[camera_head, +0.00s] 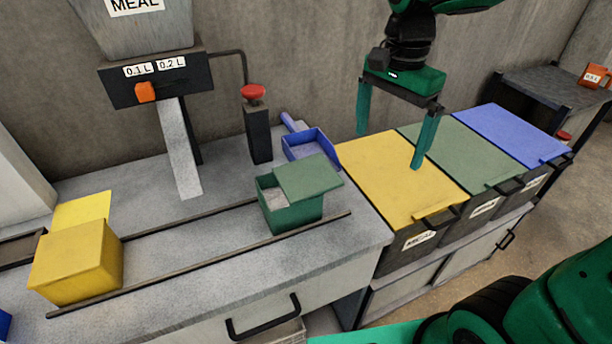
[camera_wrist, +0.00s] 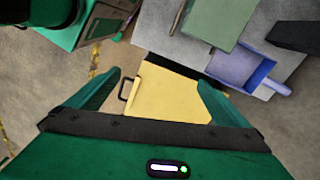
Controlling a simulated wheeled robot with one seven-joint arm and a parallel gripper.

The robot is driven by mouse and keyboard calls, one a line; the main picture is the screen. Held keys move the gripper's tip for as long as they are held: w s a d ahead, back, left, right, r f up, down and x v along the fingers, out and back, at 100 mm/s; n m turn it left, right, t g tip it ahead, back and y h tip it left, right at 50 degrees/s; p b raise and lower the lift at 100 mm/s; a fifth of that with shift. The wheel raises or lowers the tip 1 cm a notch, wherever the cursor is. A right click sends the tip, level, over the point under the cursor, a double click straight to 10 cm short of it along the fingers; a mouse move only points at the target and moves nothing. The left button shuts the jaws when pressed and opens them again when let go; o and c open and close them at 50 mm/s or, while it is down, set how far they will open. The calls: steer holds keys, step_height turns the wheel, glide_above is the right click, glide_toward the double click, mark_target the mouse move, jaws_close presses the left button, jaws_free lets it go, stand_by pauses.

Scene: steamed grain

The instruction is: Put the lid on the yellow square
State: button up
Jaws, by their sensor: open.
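A flat green lid (camera_head: 308,176) lies askew over the right part of a small green box (camera_head: 292,215), and pale contents show at the box's open left side. In the wrist view, a green panel that looks like this lid (camera_wrist: 212,20) is at the top. A yellow square top (camera_head: 385,180) covers the nearest bin to the right of the counter; it also shows in the wrist view (camera_wrist: 168,95), between the fingers. My gripper (camera_head: 390,148) is open and empty, above the yellow top, with its fingers pointing down. Its fingers also show in the wrist view (camera_wrist: 160,80).
A yellow box (camera_head: 75,262) with a yellow panel (camera_head: 82,210) behind it stands at the counter's left. A blue scoop (camera_head: 308,146) lies behind the green box. A hopper with a chute (camera_head: 180,150) and a red-topped post (camera_head: 257,125) stand behind. Green (camera_head: 460,150) and blue (camera_head: 510,130) bin tops adjoin.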

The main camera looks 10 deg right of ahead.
steer(key=w+a+r+m, duration=0.2)
steer(key=a+m, duration=0.1)
steer(key=a, duration=1.2)
glide_above(307, 175)
steer(key=f, duration=0.5)
steer(key=shift+s+a+f, duration=0.15)
steer(key=shift+s+a, duration=0.05)
steer(key=shift+a, duration=0.05)
steer(key=shift+w+d+f, duration=0.15)
steer(key=shift+f, duration=1.3)
steer(key=shift+w+d+f, duration=0.1)
steer(key=shift+f, duration=1.35)
steer(key=c, duration=1)
steer(key=shift+r, duration=0.15)
